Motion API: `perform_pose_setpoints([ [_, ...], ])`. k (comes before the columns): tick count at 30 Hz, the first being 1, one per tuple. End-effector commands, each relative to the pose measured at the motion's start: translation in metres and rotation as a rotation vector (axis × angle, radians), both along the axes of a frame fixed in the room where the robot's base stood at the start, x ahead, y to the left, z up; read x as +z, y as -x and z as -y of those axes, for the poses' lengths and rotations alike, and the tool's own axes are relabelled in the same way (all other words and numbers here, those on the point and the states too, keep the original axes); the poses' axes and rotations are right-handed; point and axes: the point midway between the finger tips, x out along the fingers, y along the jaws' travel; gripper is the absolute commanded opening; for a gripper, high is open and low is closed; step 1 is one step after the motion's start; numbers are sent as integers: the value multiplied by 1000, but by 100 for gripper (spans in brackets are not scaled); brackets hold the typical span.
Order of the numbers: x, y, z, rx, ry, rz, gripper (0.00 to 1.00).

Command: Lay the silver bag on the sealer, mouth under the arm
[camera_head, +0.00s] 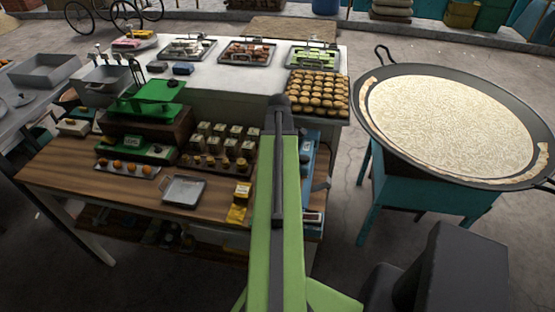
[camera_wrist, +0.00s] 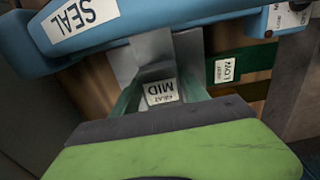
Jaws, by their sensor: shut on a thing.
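In the wrist view, the blue sealer (camera_wrist: 130,22) with a white SEAL label fills the top. Grey, silver-looking material (camera_wrist: 153,50), which I take for the silver bag, sits just below its blue edge. My gripper (camera_wrist: 158,72) is shut on it, close under that edge. The bag's mouth and full outline are hidden, so I cannot tell whether it lies under the sealer's arm. In the head view the blue sealer (camera_head: 309,155) stands at the right end of the wooden table; my green arm covers its left part, and the gripper and bag are hidden.
The wooden table (camera_head: 75,165) holds a green scale (camera_head: 135,148), several small tins (camera_head: 225,140), a metal tray (camera_head: 184,190) and a yellow packet (camera_head: 239,205). A sweets tray (camera_head: 318,93) stands behind the sealer. A wide milk pan (camera_head: 540,110) on a teal stand is at right.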

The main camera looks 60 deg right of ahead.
Motion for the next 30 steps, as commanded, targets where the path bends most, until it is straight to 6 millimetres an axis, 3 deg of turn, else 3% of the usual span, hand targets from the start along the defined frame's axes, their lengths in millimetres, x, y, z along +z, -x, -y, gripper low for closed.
perform_pose_setpoints([
  [30, -10, -1, 0, 0, 0, 0, 10],
])
